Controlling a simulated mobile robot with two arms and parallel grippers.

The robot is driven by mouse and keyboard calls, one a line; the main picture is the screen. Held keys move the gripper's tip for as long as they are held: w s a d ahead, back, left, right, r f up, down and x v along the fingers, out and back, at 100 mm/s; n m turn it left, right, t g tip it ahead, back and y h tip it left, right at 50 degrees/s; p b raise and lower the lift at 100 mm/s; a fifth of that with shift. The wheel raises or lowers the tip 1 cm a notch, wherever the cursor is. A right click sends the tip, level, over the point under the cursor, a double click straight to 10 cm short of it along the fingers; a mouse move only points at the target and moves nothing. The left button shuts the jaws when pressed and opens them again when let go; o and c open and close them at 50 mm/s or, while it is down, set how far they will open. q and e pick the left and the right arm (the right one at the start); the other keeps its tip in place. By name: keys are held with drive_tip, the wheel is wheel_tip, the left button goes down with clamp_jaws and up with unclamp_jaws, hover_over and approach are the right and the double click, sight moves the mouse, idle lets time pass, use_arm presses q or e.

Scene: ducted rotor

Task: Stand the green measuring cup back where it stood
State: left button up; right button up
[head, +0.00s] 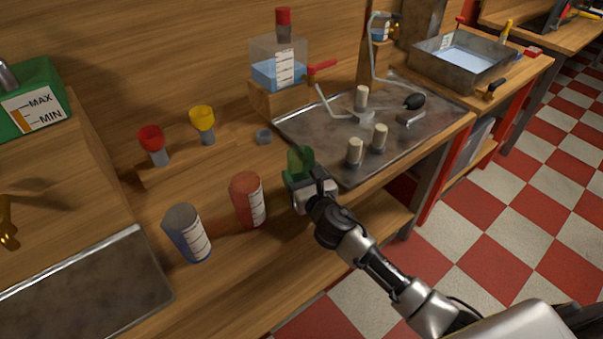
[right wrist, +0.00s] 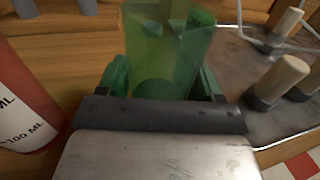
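The green measuring cup (head: 300,160) is see-through and stands roughly upright at the front of the wooden bench, just left of the metal tray. My right gripper (head: 306,183) reaches it from the front right. In the right wrist view the cup (right wrist: 168,45) fills the space between the two green fingers (right wrist: 165,82), which close on its sides. Whether its base touches the bench is hidden by the gripper. My left gripper is not in view.
A red measuring cup (head: 247,200) and a blue-grey one (head: 187,233) stand to the left. Red (head: 152,143) and yellow (head: 203,122) funnels stand behind. The metal tray (head: 340,165) with several pale pegs is at right. A small grey cap (head: 264,136) lies behind the green cup.

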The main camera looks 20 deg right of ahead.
drive_tip(key=o, duration=0.4)
drive_tip(key=s, duration=0.3)
drive_tip(key=s+d, duration=0.1)
drive_tip(key=s, duration=0.6)
drive_tip(key=shift+s+d, duration=0.15)
drive_tip(key=shift+s, duration=0.25)
